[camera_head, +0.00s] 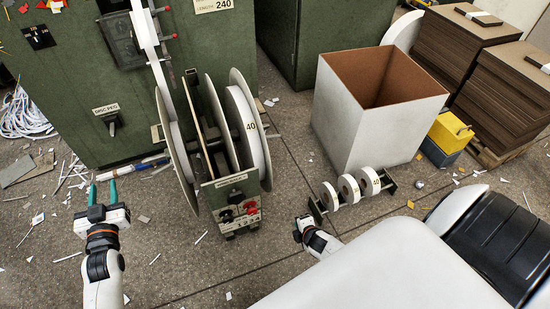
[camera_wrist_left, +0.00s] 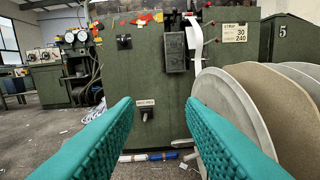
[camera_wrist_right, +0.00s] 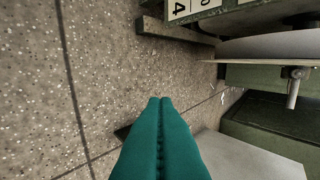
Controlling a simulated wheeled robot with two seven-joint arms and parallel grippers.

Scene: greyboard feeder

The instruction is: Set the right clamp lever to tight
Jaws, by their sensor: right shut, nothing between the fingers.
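The green reel stand (camera_head: 232,228) holds large reels upright between pale discs. Its low front panel carries small dark and red levers (camera_head: 251,208) above a numbered strip; they are too small to tell which is the right clamp lever or how it is set. My left gripper (camera_head: 102,188) is open and empty, left of the stand and apart from it; its teal fingers are spread in the left wrist view (camera_wrist_left: 165,130). My right gripper (camera_head: 302,230) is low, right of the stand. In the right wrist view (camera_wrist_right: 160,100) its fingers are shut with nothing between them, over the floor.
A small rack of white rolls (camera_head: 348,188) stands beside my right gripper. A large open white box (camera_head: 352,120) is behind it. A green machine (camera_head: 70,70) stands at the back left. Paper scraps litter the floor, which is otherwise clear between my left gripper and the stand.

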